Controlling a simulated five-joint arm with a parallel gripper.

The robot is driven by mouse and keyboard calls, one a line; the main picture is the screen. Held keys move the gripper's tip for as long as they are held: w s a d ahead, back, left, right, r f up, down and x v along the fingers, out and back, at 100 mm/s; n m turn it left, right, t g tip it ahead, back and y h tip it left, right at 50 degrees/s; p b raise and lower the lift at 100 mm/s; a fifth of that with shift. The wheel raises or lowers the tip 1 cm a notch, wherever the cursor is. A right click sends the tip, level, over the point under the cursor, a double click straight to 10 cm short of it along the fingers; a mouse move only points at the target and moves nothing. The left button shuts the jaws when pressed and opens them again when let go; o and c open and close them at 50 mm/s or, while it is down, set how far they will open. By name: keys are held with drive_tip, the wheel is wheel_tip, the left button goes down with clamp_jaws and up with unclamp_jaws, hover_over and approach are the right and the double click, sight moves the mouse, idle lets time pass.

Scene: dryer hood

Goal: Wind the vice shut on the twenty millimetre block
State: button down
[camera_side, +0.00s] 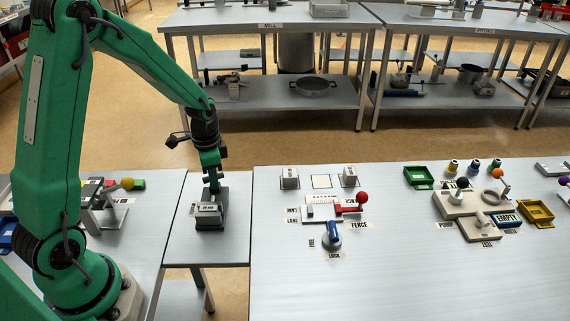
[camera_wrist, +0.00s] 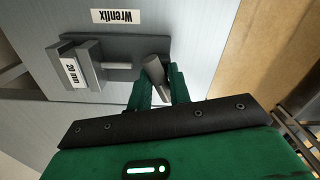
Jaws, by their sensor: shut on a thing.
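The grey vice (camera_side: 211,220) stands on a small side table in the side view. In the wrist view its dark base (camera_wrist: 120,50) lies beside a "Wrenfix" label (camera_wrist: 117,16). A grey block-like part with a "20 mm" tag (camera_wrist: 73,72) is at the vice's left end; I cannot clearly tell block from jaw there. A thin screw (camera_wrist: 117,66) runs from there toward a grey handle bar (camera_wrist: 154,68). My gripper (camera_wrist: 159,80) is shut on this handle bar, one green finger on each side. In the side view my gripper (camera_side: 213,183) is just above the vice, hiding part of it.
A larger bench (camera_side: 290,285) stands right of the side table, across a narrow gap. It carries a fixture with a red-knobbed lever (camera_side: 361,198), a blue lever (camera_side: 333,234), and green (camera_side: 418,177) and yellow (camera_side: 536,212) bins. Another table with a yellow knob (camera_side: 127,184) is at left.

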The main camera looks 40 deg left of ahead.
drive_tip(key=shift+f, duration=0.1)
drive_tip(key=c, duration=1.2)
unclamp_jaws()
drive_tip(key=shift+r, duration=3.05)
